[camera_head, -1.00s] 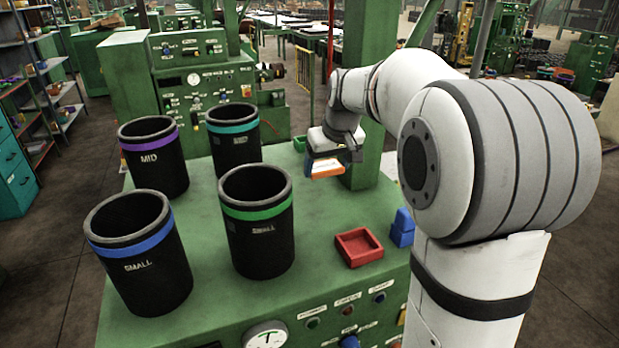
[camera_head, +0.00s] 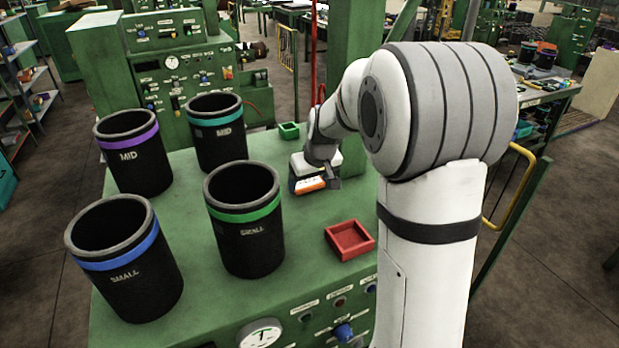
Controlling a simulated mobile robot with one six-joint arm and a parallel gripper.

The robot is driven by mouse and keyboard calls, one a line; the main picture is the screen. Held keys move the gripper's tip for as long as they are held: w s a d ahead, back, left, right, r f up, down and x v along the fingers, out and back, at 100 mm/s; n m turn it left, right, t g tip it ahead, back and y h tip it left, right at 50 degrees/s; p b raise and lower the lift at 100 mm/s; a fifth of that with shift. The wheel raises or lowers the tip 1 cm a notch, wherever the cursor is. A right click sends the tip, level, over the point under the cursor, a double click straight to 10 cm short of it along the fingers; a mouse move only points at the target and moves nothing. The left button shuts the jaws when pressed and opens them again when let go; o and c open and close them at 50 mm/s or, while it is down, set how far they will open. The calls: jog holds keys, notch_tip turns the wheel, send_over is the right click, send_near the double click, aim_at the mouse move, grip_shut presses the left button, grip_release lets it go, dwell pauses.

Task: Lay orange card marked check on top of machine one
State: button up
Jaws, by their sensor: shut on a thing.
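My gripper (camera_head: 318,183) is shut on the orange card (camera_head: 310,185), which shows an orange face with a pale edge. The gripper and card are low over the right back part of the green machine top (camera_head: 180,210), to the right of the black sleeves. I cannot tell whether the card touches the surface. Any marking on the card is too small to read. I cannot tell from a label which machine is machine one.
Black sleeves stand upright on the machine top: blue-banded SMALL (camera_head: 125,285), green-banded SMALL (camera_head: 246,240), purple-banded MID (camera_head: 138,172) and teal-banded MID (camera_head: 218,145). A red tray (camera_head: 340,252) and a small green tray (camera_head: 289,131) are near the right side. A green post (camera_head: 352,45) rises behind.

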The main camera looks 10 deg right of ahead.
jog(key=shift+s, duration=0.1)
jog(key=shift+f, duration=0.2)
jog(key=o, duration=1)
jog(key=shift+r, duration=0.1)
jog(key=shift+r, duration=0.4)
jog(key=a+b+v, duration=0.1)
jog(key=b+v, duration=0.2)
jog(key=v, duration=0.8)
jog(key=s+f, duration=0.2)
jog(key=s, duration=0.6)
jog(key=s+a+f+m, duration=0.1)
jog(key=s+f, duration=0.1)
jog(key=s, duration=0.7)
jog(key=s+f+m, duration=0.1)
jog(key=s+f, duration=0.1)
jog(key=s, duration=0.6)
jog(key=shift+s+a+f+h, duration=0.15)
jog(key=shift+s+f+h, duration=0.2)
jog(key=shift+s+h, duration=0.05)
